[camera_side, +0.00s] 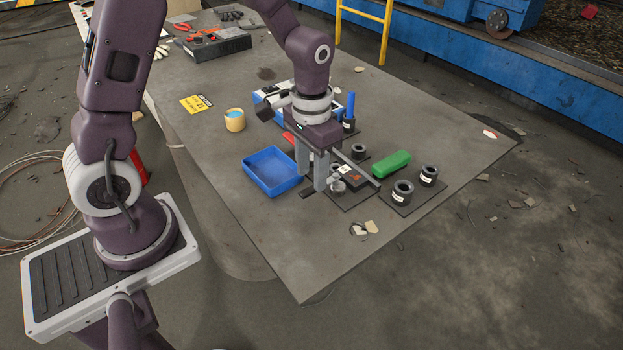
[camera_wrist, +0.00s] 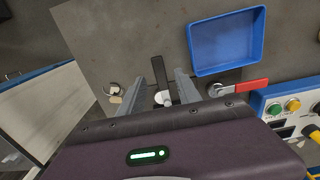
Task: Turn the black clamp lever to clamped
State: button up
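The black clamp lever (camera_wrist: 158,70) shows in the wrist view, with a pale round pivot (camera_wrist: 162,98) at its near end. Its black handle points away from the pivot, toward the top of the picture. My gripper (camera_wrist: 165,78) is open, with one finger on each side of the lever; I cannot tell whether either touches it. In the side view my gripper (camera_side: 314,186) points down, low over the fixture area. The lever is largely hidden there by the fingers.
A blue tray (camera_side: 271,171) stands close to the left. A red-handled lever (camera_wrist: 242,87) and a control box (camera_wrist: 290,108) are near. Black pipe pieces (camera_side: 402,192), a green block (camera_side: 390,163) and a yellow cup (camera_side: 235,120) stand around. The table's front is mostly clear.

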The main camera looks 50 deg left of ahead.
jog(key=shift+f, duration=1.35)
grip_shut()
dwell(0.3)
